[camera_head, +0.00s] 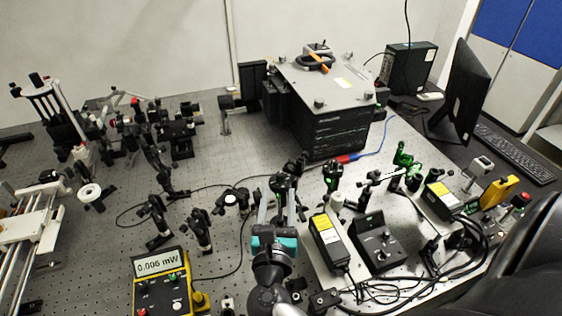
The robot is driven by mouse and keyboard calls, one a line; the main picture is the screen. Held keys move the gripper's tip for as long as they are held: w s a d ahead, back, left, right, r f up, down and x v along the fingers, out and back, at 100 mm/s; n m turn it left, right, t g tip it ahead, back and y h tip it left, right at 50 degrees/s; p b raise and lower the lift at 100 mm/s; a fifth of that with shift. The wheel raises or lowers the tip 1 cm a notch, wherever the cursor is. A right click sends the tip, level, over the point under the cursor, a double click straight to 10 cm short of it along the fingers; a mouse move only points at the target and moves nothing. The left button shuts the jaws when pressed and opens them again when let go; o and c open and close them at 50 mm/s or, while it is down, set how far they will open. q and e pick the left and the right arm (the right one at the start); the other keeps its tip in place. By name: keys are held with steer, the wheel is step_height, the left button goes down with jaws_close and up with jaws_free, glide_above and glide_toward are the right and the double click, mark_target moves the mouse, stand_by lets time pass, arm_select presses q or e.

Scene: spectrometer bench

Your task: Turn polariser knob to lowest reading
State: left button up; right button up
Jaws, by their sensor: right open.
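My right gripper (282,196), teal and grey, reaches up from the bottom middle of the head view. Its two fingers are spread apart. A dark round optic mount (283,181), likely the polariser with its knob, stands just beyond and between the fingertips. I cannot tell whether the fingers touch it, and its lower part is hidden by the gripper. The yellow-framed power meter (158,264) at the lower left reads 0.006 mW. My left gripper is not in view.
Green-lit optic mounts (332,172) stand to the right of the gripper. A yellow-labelled box (328,238) and a black control box (379,240) with cables sit close by on the right. Posts (200,232) stand on the left. A large black instrument (322,135) is behind.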

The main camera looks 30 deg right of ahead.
mark_target(281, 173)
steer(key=p+x, duration=0.1)
steer(key=x, duration=0.9)
steer(key=shift+w, duration=0.2)
jaws_close()
